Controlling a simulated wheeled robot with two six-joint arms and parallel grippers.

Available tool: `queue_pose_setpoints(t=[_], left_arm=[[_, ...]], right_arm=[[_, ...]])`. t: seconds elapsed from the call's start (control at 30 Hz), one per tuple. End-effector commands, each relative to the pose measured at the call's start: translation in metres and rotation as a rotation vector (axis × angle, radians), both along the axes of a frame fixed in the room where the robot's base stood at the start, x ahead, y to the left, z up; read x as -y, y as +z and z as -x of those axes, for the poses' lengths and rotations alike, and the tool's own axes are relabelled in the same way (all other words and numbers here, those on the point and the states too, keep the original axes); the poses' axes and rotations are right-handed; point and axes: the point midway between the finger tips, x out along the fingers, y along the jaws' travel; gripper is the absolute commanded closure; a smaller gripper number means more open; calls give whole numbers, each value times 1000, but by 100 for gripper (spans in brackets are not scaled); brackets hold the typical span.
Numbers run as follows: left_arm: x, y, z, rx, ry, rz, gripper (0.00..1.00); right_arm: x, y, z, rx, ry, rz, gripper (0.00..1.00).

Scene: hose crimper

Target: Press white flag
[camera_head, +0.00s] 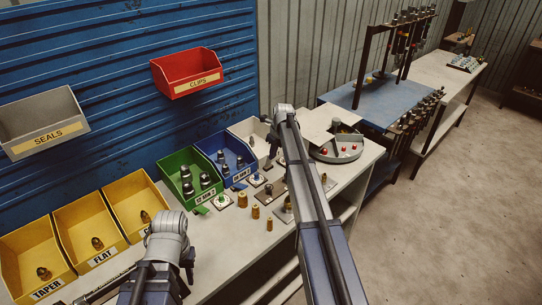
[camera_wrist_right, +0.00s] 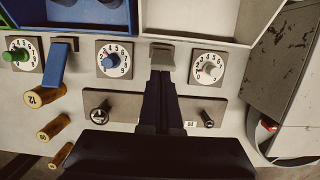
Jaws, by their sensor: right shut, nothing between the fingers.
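My right gripper (camera_wrist_right: 161,76) is shut and empty. In the right wrist view its fingertips are just below a small grey bracket (camera_wrist_right: 162,47) at the front of the white bin. The fingers cover the spot below this bracket, so I cannot make out a white flag or tell whether they touch one. A blue flag (camera_wrist_right: 56,66) hangs from a similar bracket to the left.
Dials with a blue knob (camera_wrist_right: 109,62) and a green knob (camera_wrist_right: 17,56) lie further left. Brass fittings (camera_wrist_right: 55,128) stand nearby. A plate with two small posts (camera_wrist_right: 207,115) lies under my fingers. Green (camera_head: 187,172), blue and white bins line the back; a round tray (camera_head: 338,151) is right.

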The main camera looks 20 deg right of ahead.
Motion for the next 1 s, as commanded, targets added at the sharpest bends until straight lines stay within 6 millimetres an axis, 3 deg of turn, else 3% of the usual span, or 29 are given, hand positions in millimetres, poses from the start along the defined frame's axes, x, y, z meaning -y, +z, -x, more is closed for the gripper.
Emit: queue_pose_setpoints(t=[1.0], left_arm=[[0, 16, 0, 0, -1, 0, 64]], right_arm=[[-1, 16, -1, 0, 0, 0, 100]])
